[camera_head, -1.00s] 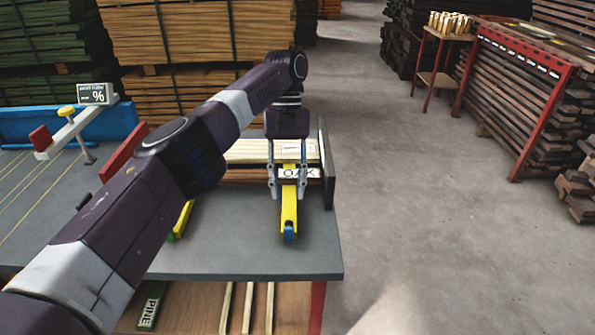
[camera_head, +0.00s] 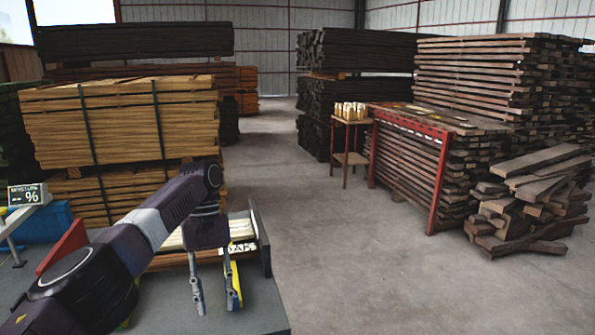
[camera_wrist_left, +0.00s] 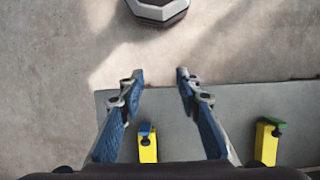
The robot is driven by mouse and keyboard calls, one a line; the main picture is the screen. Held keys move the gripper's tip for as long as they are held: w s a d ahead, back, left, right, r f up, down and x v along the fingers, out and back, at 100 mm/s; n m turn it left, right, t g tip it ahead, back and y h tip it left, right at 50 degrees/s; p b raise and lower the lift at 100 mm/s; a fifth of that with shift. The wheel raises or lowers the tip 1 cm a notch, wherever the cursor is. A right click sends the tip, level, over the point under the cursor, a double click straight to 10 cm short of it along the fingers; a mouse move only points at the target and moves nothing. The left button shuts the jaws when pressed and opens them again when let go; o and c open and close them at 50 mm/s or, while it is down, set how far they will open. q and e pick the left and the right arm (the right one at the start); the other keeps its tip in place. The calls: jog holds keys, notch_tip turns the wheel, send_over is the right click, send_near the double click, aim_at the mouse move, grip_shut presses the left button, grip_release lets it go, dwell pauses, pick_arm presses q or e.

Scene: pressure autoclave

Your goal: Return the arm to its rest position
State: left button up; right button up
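My left arm (camera_head: 150,225) reaches in from the lower left in the head view. Its gripper (camera_head: 215,308) is open and empty, with the fingers pointing down over the front of the grey table (camera_head: 255,312). A yellow bar (camera_head: 236,285) shows partly behind the right finger, below a white label (camera_head: 238,248). In the left wrist view the gripper (camera_wrist_left: 159,77) has its fingers spread with nothing between the tips. A yellow bar with a blue end (camera_wrist_left: 148,148) and another with a green end (camera_wrist_left: 266,145) lie below on the table. My right gripper is not in view.
Tall plank stacks (camera_head: 120,120) stand behind the table. A red rack (camera_head: 440,180) and a loose plank pile (camera_head: 530,205) are at the right. A small stand (camera_head: 350,140) holds wooden blocks. Open concrete floor (camera_head: 330,260) lies right of the table.

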pick_arm(q)
jog(key=s+d+f+m, duration=0.3)
jog(key=s+d+f, duration=0.2)
jog(key=f, duration=0.5)
jog(key=s+d+f+m, duration=0.3)
jog(key=s+d+f, duration=0.15)
jog(key=f, duration=0.55)
jog(key=s+d+f+m+t+h, duration=0.2)
jog(key=s+d+f, duration=0.4)
jog(key=s+f, duration=0.45)
jog(key=s+a+r+n+t+y, duration=0.1)
jog(key=s+a+r+t+y, duration=0.15)
jog(key=s+a, duration=0.55)
jog(key=s+a+r+n+t+y, duration=0.15)
jog(key=s+a+r+t, duration=0.35)
jog(key=a, duration=0.6)
notch_tip(320, 180, down, 26)
jog(key=s+g+h, duration=0.1)
jog(key=s+g, duration=0.1)
jog(key=g, duration=0.1)
jog(key=s+a+f+g, duration=0.1)
jog(key=s+a+f, duration=0.1)
jog(key=s+f, duration=1.5)
jog(key=shift+s+a, duration=0.2)
jog(key=shift+s, duration=0.15)
